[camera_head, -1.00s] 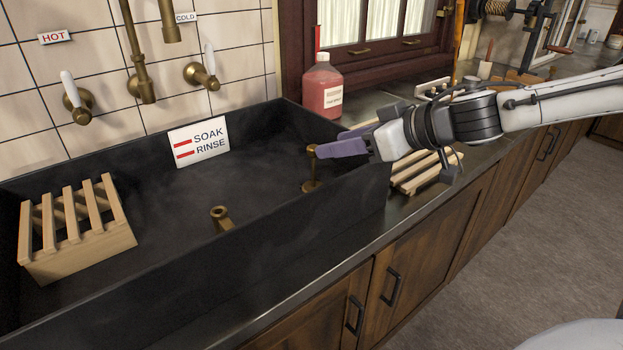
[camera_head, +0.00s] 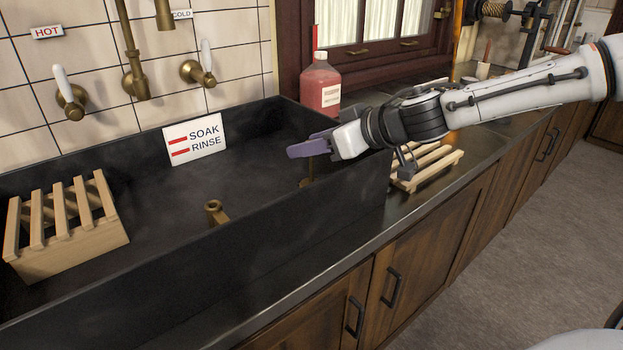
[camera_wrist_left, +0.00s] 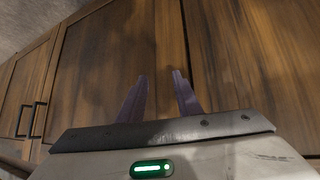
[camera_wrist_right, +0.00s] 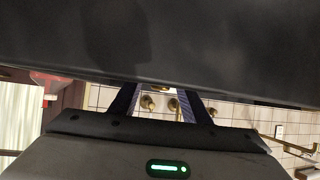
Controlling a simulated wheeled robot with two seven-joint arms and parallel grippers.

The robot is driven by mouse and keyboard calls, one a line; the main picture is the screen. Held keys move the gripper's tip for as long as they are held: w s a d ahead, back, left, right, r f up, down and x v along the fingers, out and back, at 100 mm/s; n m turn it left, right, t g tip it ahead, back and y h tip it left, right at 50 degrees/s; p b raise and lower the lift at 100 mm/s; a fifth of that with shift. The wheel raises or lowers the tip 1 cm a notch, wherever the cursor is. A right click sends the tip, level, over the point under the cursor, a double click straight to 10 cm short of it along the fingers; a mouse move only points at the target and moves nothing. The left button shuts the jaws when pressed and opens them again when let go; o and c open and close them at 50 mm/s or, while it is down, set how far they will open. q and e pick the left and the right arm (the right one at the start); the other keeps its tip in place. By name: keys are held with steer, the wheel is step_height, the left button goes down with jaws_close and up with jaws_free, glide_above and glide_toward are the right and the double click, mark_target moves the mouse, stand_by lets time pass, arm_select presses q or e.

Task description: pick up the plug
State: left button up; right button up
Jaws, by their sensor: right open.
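Two brass pieces stand in the dark sink (camera_head: 265,285): a short, stubby one (camera_head: 215,212) near the middle, and a slim post (camera_head: 308,181) on a round base at the right end. I cannot tell for sure which is the plug. My right gripper (camera_head: 289,151) is open and reaches over the sink's right end. Its purple fingers hide the upper part of the slim post; contact cannot be told. In the right wrist view its fingers (camera_wrist_right: 160,100) are apart with nothing between them. My left gripper (camera_wrist_left: 160,85) is open and empty in front of wooden cabinet doors.
A slatted wooden rack (camera_head: 70,245) sits in the sink's left end. A SOAK/RINSE sign (camera_head: 194,139) leans at the back wall. A red bottle (camera_head: 320,85) stands behind the right end. A second slatted rack (camera_head: 430,167) lies on the counter.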

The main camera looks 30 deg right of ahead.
arm_select(q)
steer(key=shift+s+f, duration=0.25)
steer(key=shift+s, duration=0.1)
arm_select(e)
jaws_close()
